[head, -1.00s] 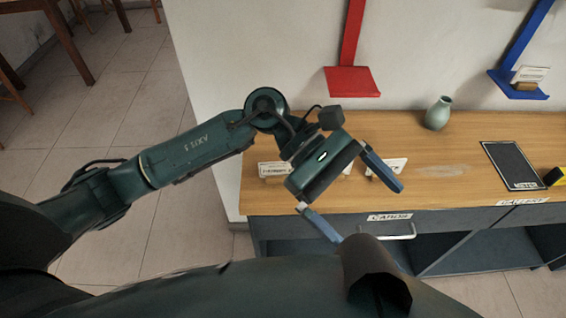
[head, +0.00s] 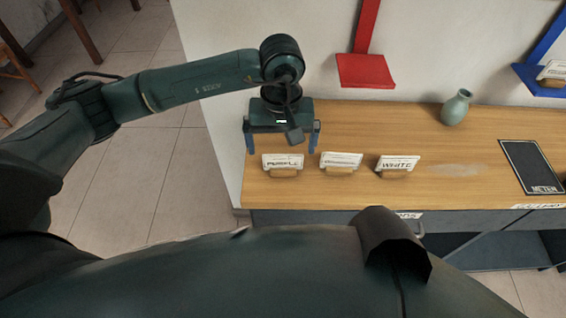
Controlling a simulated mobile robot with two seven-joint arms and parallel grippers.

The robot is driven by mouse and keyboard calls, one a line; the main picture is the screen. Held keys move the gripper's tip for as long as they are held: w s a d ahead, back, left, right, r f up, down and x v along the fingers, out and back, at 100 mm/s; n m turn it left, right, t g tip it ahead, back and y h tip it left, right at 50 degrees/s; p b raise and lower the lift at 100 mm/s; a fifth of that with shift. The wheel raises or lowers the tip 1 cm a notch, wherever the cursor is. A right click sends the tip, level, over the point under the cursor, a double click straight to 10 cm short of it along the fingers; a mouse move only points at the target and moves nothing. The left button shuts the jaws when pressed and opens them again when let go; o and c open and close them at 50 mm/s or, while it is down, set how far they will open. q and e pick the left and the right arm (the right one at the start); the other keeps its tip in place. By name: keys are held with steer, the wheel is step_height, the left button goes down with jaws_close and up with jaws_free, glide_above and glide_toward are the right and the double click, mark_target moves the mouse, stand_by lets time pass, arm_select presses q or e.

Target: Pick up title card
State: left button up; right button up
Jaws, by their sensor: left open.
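Three white title cards stand in a row in small wooden holders on the wooden counter, in the head view. The left card (head: 282,162) seems to read "PURPLE", the middle card (head: 342,160) has lettering too small to read, and the right card (head: 398,163) reads "WHITE". My left gripper (head: 283,142) is open and empty. It points down at the left end of the counter, its fingers spread to either side of the left card in the picture. Whether it is above or behind that card is hard to tell. My right gripper is not in view.
A green vase (head: 456,107) stands at the back of the counter (head: 450,190). A black panel marked "METER" (head: 532,167) lies at the right. A red shelf (head: 365,71) and a blue shelf (head: 540,80) holding another card are on the wall.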

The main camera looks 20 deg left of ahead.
mark_target(283, 155)
arm_select(q)
steer(key=shift+s+d+f+p, duration=0.1)
steer(key=shift+f+p, duration=0.2)
steer(key=shift+f, duration=1.05)
steer(key=shift+d+f+p, duration=0.1)
steer(key=shift+f+p, duration=0.2)
steer(key=shift+f, duration=1.05)
steer(key=shift+c, duration=0.4)
steer(key=c, duration=0.8)
steer(key=shift+c, duration=0.2)
step_height(283, 155, up, 10)
steer(key=shift+r+b, duration=0.1)
steer(key=shift+b, duration=0.5)
